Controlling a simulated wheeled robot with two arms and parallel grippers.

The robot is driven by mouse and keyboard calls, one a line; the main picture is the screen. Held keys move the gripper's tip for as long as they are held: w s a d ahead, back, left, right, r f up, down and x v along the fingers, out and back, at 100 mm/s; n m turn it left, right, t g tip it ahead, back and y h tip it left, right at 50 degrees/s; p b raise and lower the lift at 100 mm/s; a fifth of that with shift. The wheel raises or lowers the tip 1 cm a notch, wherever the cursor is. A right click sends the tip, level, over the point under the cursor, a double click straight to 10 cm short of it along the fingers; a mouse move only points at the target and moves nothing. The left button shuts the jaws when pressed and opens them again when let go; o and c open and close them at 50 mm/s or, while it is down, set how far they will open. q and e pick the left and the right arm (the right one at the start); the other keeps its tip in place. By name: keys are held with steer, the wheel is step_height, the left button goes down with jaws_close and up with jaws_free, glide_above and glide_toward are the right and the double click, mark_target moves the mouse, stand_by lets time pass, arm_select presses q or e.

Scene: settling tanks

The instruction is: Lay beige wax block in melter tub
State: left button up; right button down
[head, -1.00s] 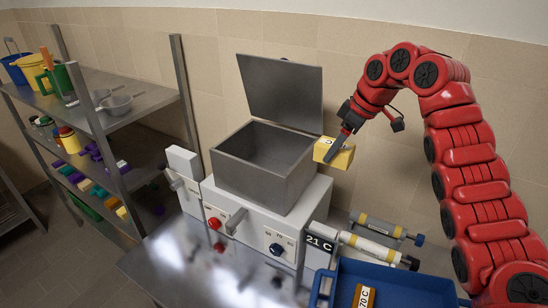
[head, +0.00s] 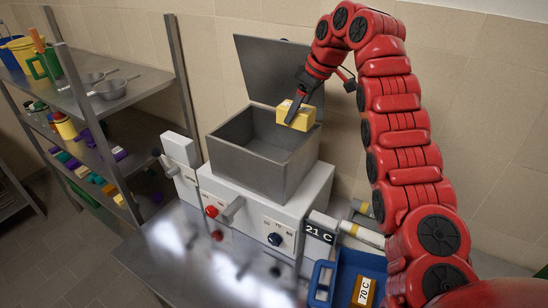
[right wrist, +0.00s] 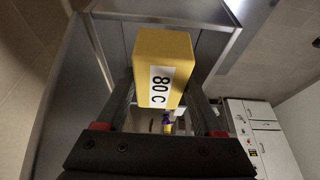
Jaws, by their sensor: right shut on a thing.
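A yellow-beige wax block (head: 296,115) is held in my right gripper (head: 298,106), whose fingers are shut on its sides. In the right wrist view the block (right wrist: 163,62) carries a white label reading 80 C. The open grey melter tub (head: 245,168) stands on a white unit. Its raised lid (head: 275,65) is behind it. The block is in the air by the tub's back right corner, overlapping the rim in the head view; its exact height above the rim is hard to tell. My left gripper is not in view.
A blue tray (head: 322,280) at lower right holds a brown block labelled 70 C (head: 364,290). A shelf (head: 100,100) with tools and coloured blocks stands at left. The tub's visible interior looks empty.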

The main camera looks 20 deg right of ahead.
mark_target(282, 103)
steer(key=shift+w+a+r+p, duration=0.15)
steer(key=shift+w+a+p, duration=0.2)
steer(key=shift+w+a, duration=0.25)
steer(key=shift+w+a+r+p, duration=0.15)
steer(key=shift+w+a+p, duration=0.25)
steer(key=shift+w, duration=0.25)
steer(key=shift+w+a+f+p, duration=0.15)
steer(key=shift+w+a+p, duration=0.25)
steer(key=shift+a, duration=0.05)
steer(key=x, duration=0.4)
steer(key=s+d+b+x, duration=0.1)
steer(key=x, duration=0.4)
steer(key=s+d+f+b+x, duration=0.1)
steer(key=x, duration=0.3)
steer(key=shift+a+f, duration=0.15)
steer(key=shift+f, duration=0.7)
step_height(282, 103, down, 3)
steer(key=shift+f+p, duration=0.2)
steer(key=shift+p, duration=0.55)
steer(key=shift+f, duration=0.1)
